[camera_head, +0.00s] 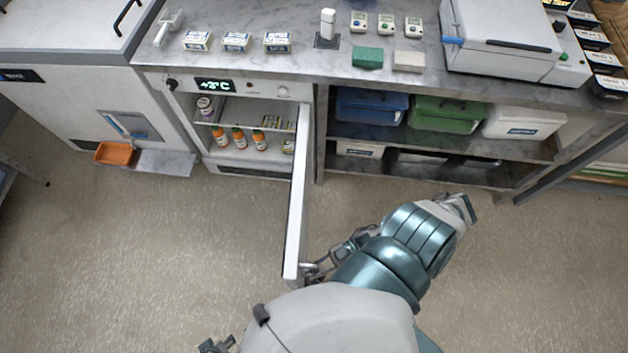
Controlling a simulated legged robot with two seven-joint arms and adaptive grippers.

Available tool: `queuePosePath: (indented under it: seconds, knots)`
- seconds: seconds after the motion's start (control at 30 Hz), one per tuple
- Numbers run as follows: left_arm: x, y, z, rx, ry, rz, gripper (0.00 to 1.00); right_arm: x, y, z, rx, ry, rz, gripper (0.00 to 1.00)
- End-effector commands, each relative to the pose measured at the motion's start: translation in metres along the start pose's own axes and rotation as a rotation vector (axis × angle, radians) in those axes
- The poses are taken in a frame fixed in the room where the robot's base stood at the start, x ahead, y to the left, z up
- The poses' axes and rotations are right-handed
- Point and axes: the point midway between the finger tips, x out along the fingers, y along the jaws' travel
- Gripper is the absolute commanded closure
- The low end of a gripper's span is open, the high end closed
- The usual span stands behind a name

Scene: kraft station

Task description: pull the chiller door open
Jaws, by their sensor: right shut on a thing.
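The chiller (210,87) stands under the counter with a lit temperature display. Its door (296,200) is swung wide open, hinged on the right, and I see it nearly edge-on, pointing toward me. My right gripper (312,270) is at the door's free end, shut on the door handle, which is mostly hidden by the fingers. Inside the chiller, several orange bottles (239,138) stand on the lower shelf, and a white bottle (205,106) stands above. Part of my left gripper (215,345) shows at the bottom edge; its fingers are too cut off to judge.
To the right of the door, blue (370,106) and green (444,113) bins sit on an under-counter shelf. An orange scoop tray (115,153) is on the left. The counter (300,58) above carries small boxes and devices. The floor (150,260) left of the door is clear.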

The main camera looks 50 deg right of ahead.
Motion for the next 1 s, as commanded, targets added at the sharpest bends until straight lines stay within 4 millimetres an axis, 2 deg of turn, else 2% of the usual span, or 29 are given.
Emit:
queuePosePath:
  seconds: [0.33,0.37,0.47,0.8,0.87,1.0]
  knots:
    - [0.000,-0.003,-0.001,0.005,0.001,-0.005,0.32,-0.003,0.004,0.000,-0.002,0.002,0.004,1.00]
    - [0.000,-0.003,-0.001,0.005,0.001,-0.006,0.32,-0.003,0.004,0.000,-0.002,0.002,0.004,0.83]
    - [0.000,-0.003,-0.001,0.005,0.001,-0.006,0.32,-0.003,0.004,0.000,-0.002,0.003,0.003,0.59]
    - [-0.002,-0.001,-0.001,0.002,0.002,0.000,0.32,-0.005,0.002,0.001,0.000,0.002,0.001,0.59]
    - [-0.001,-0.001,-0.001,0.002,0.002,-0.001,0.32,-0.011,0.001,0.001,0.001,0.000,0.001,0.59]
    - [-0.001,-0.001,-0.001,0.002,0.002,-0.001,0.32,-0.035,0.002,0.002,0.002,-0.002,0.001,0.59]
